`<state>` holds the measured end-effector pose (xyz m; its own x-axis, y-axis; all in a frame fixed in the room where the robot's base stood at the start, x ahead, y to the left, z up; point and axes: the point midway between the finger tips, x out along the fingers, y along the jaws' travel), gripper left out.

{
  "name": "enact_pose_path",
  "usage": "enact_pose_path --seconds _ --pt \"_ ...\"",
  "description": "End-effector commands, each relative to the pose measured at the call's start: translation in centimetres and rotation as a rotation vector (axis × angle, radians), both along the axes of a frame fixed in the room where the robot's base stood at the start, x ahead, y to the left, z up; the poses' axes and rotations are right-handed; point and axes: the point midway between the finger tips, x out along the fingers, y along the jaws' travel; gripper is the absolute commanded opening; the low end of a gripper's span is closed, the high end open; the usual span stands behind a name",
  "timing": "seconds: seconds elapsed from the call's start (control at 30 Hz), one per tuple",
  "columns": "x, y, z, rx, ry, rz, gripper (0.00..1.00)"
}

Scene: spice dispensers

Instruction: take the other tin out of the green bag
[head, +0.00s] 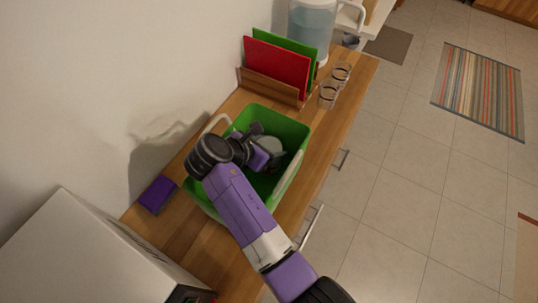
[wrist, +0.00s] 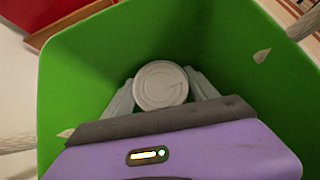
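The green bag (head: 296,131), an open-topped green container with pale handles, stands on the wooden counter. It fills much of the wrist view (wrist: 85,65). A round tin with a grey lid (wrist: 161,86) is inside it, and its lid also shows in the head view (head: 271,146). My gripper (head: 264,150) reaches down into the bag. In the wrist view its pale fingers (wrist: 160,92) lie on the left and right of the tin, close against its sides. Whether they press on it I cannot tell. The tin's lower part is hidden.
A rack with red (head: 275,68) and green boards stands behind the bag, near two glasses (head: 329,95) and a water dispenser (head: 312,30). A purple block (head: 158,194) lies left of the bag. A white appliance (head: 70,250) stands at lower left.

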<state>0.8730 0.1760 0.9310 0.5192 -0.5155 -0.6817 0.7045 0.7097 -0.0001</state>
Motion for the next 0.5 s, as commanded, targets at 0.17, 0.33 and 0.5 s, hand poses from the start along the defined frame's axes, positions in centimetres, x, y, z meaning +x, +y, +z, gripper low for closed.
enact_pose_path --seconds 0.17,0.33,0.5 --pt "0.0 0.01 0.02 0.0 0.0 0.0 0.28" --pt "0.05 0.05 0.15 0.0 -0.002 0.0 0.01" --pt "0.05 0.05 0.16 0.0 -0.003 0.001 0.01"
